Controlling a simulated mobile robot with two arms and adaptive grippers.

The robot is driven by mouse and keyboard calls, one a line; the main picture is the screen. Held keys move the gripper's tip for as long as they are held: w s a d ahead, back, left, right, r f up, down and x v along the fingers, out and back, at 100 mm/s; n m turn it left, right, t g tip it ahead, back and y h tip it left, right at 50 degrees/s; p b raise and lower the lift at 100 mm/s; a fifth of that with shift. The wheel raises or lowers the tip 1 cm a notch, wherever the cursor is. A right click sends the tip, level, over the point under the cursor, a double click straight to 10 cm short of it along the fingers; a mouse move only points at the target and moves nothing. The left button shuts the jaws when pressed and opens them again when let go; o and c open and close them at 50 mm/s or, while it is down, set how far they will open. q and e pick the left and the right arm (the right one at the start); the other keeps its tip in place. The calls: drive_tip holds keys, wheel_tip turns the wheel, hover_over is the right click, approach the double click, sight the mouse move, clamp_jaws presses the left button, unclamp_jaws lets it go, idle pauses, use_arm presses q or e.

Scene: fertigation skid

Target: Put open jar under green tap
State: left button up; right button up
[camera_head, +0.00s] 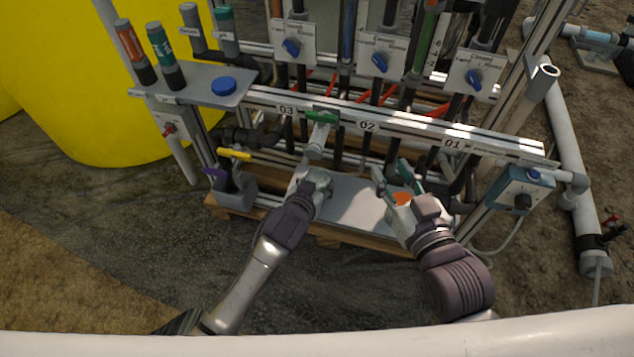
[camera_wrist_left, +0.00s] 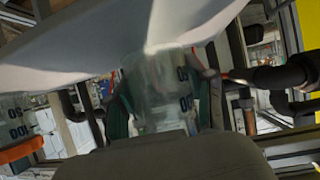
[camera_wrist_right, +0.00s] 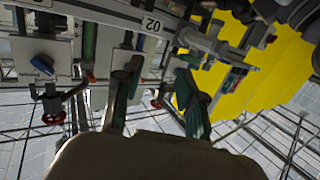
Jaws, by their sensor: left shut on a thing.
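The green tap (camera_head: 322,117) is on the skid's rail near label 03, with a pale spout below it. My left gripper (camera_head: 318,174) is below that spout, just above the grey tray. It is shut on a clear jar with printed numbers (camera_wrist_left: 160,90), seen between its fingers in the left wrist view. The head view mostly hides this jar, so I cannot tell if it is exactly under the outlet. A second clear jar with an orange lid (camera_head: 402,198) stands on the tray by my right gripper (camera_head: 392,172). The right gripper is open and empty, its fingers apart.
The grey tray (camera_head: 350,200) lies on a wooden pallet. A blue lid (camera_head: 224,86) and several bottles stand on or by the left shelf. Yellow (camera_head: 234,154) and purple (camera_head: 215,172) handles are left of my left gripper. Pipes and the rail crowd the space behind.

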use_arm(q)
drive_tip(key=shift+f, duration=0.3)
use_arm(e)
drive_tip(key=shift+r+t, duration=0.3)
drive_tip(key=shift+r, duration=0.1)
use_arm(q)
drive_tip(key=o, duration=1.1)
use_arm(e)
drive_tip(key=shift+w+a+r, duration=0.15)
